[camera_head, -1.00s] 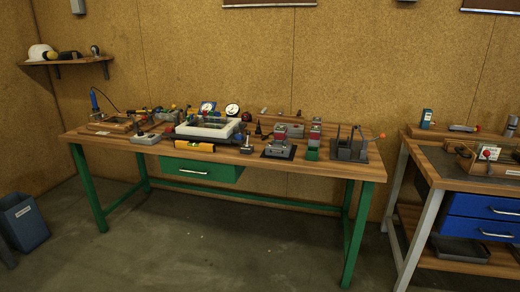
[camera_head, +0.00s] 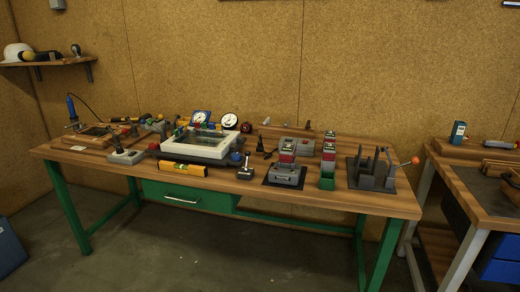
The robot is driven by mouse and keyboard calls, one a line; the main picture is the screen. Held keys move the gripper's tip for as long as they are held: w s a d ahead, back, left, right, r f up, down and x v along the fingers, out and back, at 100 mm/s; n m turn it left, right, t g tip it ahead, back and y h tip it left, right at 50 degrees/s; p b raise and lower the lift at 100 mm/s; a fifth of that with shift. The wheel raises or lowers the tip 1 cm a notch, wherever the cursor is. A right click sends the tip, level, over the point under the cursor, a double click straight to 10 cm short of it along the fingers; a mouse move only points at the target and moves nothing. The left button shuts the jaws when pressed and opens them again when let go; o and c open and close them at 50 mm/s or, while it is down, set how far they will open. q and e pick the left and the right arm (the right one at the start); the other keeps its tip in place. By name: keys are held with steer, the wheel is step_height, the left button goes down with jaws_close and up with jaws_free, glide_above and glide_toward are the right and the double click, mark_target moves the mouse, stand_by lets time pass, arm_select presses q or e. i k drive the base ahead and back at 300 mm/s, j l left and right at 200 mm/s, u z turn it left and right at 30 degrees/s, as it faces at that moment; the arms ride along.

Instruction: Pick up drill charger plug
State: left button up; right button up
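I cannot make out a drill charger plug for certain at this distance. A grey charger-like unit with a red top (camera_head: 286,172) sits on a dark mat at the right of the middle of the green-legged workbench (camera_head: 330,199). A small black upright item (camera_head: 260,146) stands just left of and behind it; I cannot tell whether it is the plug. A second red-topped block in a green holder (camera_head: 328,178) stands to the right. Neither of my grippers shows in the view.
A white-framed glass panel (camera_head: 228,154) lies mid-bench, with a yellow level (camera_head: 183,168) in front. A grey fixture with an orange-knobbed lever (camera_head: 372,172) stands at the right end. A second bench (camera_head: 446,153) is at right. The bench's front strip is mostly clear.

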mark_target(259, 148)
steer(key=i+j+z, duration=0.2)
steer(key=i, duration=0.2)
steer(key=i+z, duration=0.25)
steer(key=i, duration=0.2)
steer(key=i+j+z, duration=0.2)
steer(key=i+j, duration=0.1)
steer(key=i, duration=0.05)
